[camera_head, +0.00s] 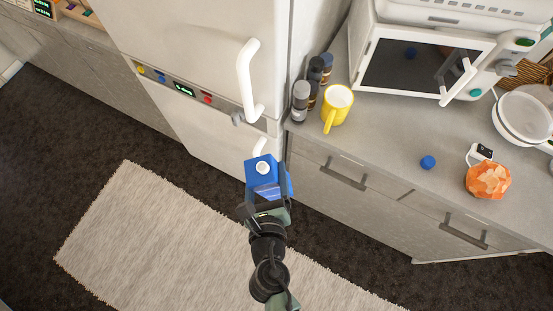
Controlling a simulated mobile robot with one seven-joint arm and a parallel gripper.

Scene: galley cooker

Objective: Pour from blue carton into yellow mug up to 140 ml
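A blue carton (266,175) with an uncapped white spout on its top is in my gripper (266,196). The gripper's fingers are on both sides of the carton and shut on it. The carton is held in the air in front of the counter, over the floor, and looks about upright. The yellow mug (336,107) stands upright on the counter near its left end, up and to the right of the carton, with its handle toward the front. The mug's inside looks pale; I cannot tell any liquid level. A blue cap (428,162) lies on the counter to the right.
Dark and grey bottles (300,98) stand close left of the mug. A microwave (418,64) is behind it. The fridge (205,60) with a protruding handle is at left. Counter between mug and cap is clear.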

